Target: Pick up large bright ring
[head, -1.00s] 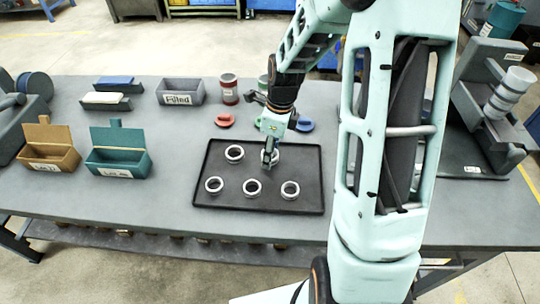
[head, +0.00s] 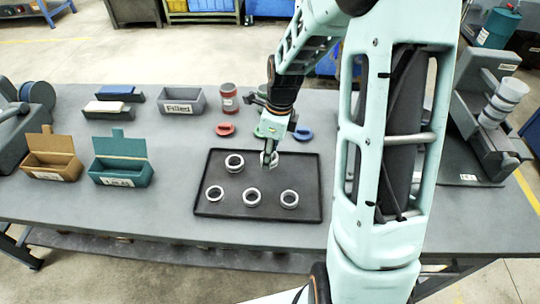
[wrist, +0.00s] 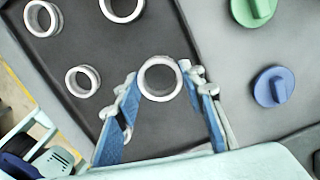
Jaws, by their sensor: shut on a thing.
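The ring in my gripper (head: 268,165) is a bright, pale metal ring (wrist: 144,85), seen in the wrist view between the two blue-padded fingertips. My gripper (wrist: 163,88) is shut on it, one finger at each side. In the head view the fingers partly hide this ring (head: 275,157). It is over the far right part of the black tray (head: 230,213); its height above the tray is hard to tell. Several similar rings rest on the tray, including one at the far left (head: 234,170) and one near the right (head: 289,206).
Red (head: 225,129), green (wrist: 253,10) and blue (wrist: 273,87) knobbed discs lie behind the tray. A grey bin marked Filled (head: 181,107) and a red can (head: 229,98) stand further back. Brown (head: 52,158) and teal (head: 121,173) boxes stand left; a grey machine (head: 480,120) stands right.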

